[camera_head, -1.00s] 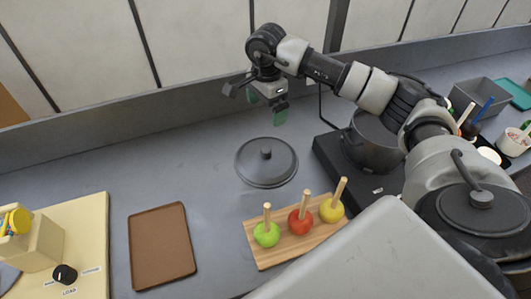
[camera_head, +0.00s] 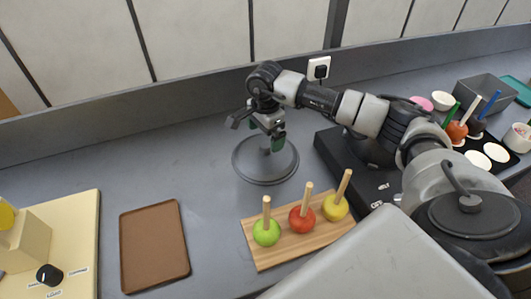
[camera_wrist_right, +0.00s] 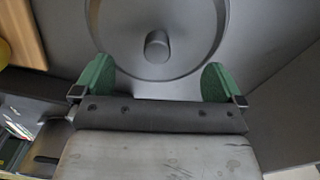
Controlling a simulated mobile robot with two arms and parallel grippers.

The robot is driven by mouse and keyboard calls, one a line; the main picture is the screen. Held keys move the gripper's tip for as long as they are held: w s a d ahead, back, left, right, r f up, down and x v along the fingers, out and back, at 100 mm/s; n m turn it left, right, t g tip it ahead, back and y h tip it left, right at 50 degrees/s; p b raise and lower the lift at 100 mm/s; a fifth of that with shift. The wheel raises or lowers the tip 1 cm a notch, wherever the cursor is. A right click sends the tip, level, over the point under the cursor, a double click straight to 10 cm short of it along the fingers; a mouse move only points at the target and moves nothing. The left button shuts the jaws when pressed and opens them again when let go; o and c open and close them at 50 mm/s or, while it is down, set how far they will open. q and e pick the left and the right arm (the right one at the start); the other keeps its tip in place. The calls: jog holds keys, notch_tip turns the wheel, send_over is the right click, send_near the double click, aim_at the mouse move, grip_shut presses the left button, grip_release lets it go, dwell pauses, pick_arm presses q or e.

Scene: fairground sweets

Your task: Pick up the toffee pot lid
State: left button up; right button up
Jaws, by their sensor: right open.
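The toffee pot lid (camera_head: 262,175) is a dark grey disc lying flat on the grey counter, left of the black hob. My right gripper (camera_head: 271,142) is open and low over the lid, hiding its knob in the head view. In the right wrist view the lid (camera_wrist_right: 178,68) and its round knob (camera_wrist_right: 157,46) show ahead of the open green fingertips (camera_wrist_right: 158,80). The knob lies roughly in line with the gap between them, and nothing is between the fingers. My left gripper is not in view.
A wooden board (camera_head: 262,258) with green, red and yellow apples on sticks is in front of the lid. A brown tray (camera_head: 154,250) lies left. The black hob (camera_head: 335,158) carries a dark pot, mostly hidden by my right arm. Counter left of the lid is clear.

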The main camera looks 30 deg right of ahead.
aim_at(266, 145)
jog(key=f, duration=0.2)
jog(key=f+p, duration=0.1)
jog(key=f, duration=0.1)
jog(key=shift+s+a+f+p, duration=0.15)
jog(key=shift+s+f+p, duration=0.05)
jog(key=shift+f+p, duration=0.1)
jog(key=shift+f, duration=0.2)
jog(key=c, duration=1.8)
jog(key=shift+r, duration=0.15)
